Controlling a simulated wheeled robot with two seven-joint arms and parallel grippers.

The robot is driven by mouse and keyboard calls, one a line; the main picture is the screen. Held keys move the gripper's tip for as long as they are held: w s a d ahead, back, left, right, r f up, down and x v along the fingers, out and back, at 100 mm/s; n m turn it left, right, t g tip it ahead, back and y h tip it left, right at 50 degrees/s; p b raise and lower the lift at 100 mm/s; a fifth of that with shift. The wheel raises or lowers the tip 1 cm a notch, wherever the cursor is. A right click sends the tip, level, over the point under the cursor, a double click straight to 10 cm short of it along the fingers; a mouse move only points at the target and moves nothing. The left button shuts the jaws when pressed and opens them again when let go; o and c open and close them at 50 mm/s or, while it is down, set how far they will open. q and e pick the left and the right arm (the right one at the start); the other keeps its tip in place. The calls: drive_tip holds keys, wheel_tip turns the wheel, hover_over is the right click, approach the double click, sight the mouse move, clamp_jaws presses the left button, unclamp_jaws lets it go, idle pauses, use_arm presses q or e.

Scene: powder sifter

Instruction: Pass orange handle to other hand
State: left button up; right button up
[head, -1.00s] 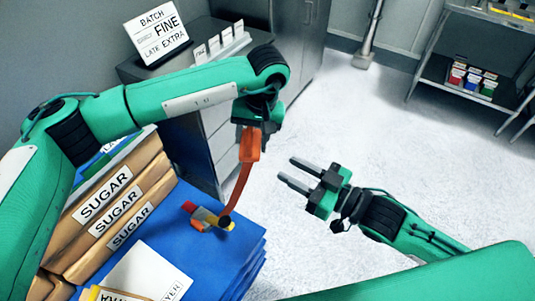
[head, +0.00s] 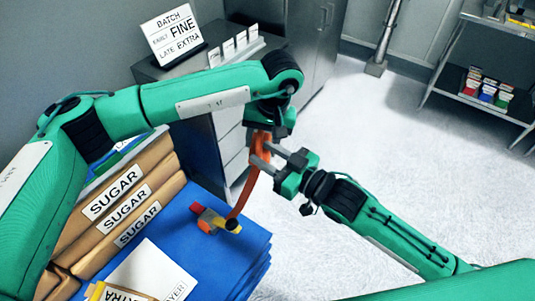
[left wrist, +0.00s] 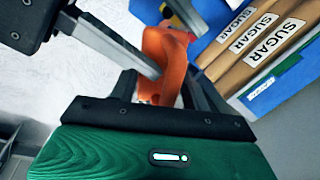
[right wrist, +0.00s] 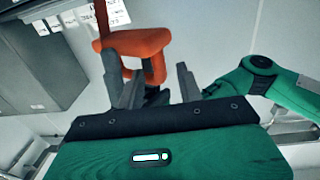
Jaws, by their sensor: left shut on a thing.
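The orange handle (head: 246,190) hangs from my left gripper (head: 259,132), whose jaws are shut on its upper end. In the left wrist view the handle (left wrist: 165,62) fills the space between the left fingers. My right gripper (head: 268,158) is open, with its fingers on either side of the handle or very close to it. In the right wrist view the handle's loop (right wrist: 154,68) shows between the open right fingers (right wrist: 157,82). Contact with the right fingers cannot be told. The handle's lower end has a red, yellow and black part (head: 216,220) over the blue stack.
Stacked sugar bags (head: 112,205) stand left of the blue stack (head: 240,247). A white sheet (head: 140,270) lies in front. A grey cabinet with a batch sign (head: 172,33) stands behind. A shelf with small boxes (head: 488,87) is far right. Open floor lies between.

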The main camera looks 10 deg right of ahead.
use_arm(q)
drive_tip(key=shift+s+d, duration=0.15)
use_arm(e)
drive_tip(key=shift+c, duration=0.2)
drive_tip(key=shift+a+r, duration=0.1)
clamp_jaws()
use_arm(q)
drive_tip(key=o, duration=1.2)
drive_tip(key=shift+c, duration=0.2)
drive_tip(key=shift+r, duration=0.1)
